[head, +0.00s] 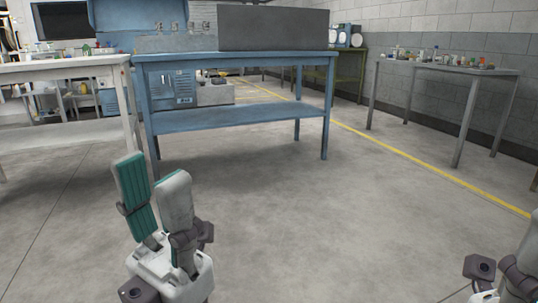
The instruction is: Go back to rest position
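My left gripper (153,195) is at the lower left, over bare floor. Its two fingers point up with a gap between them, and one shows a green ribbed pad. Nothing shows between the fingers. My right gripper (508,272) is at the lower right corner, cut off by the frame edge; its fingertips are only partly seen, so I cannot tell whether it is open. Neither gripper touches anything in view.
A blue workbench (240,115) with a lower shelf stands ahead. A white table (60,137) is at left. A grey table (440,66) with several small items stands by the right wall. Grey floor (330,220) with a yellow line (430,165) is clear in front.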

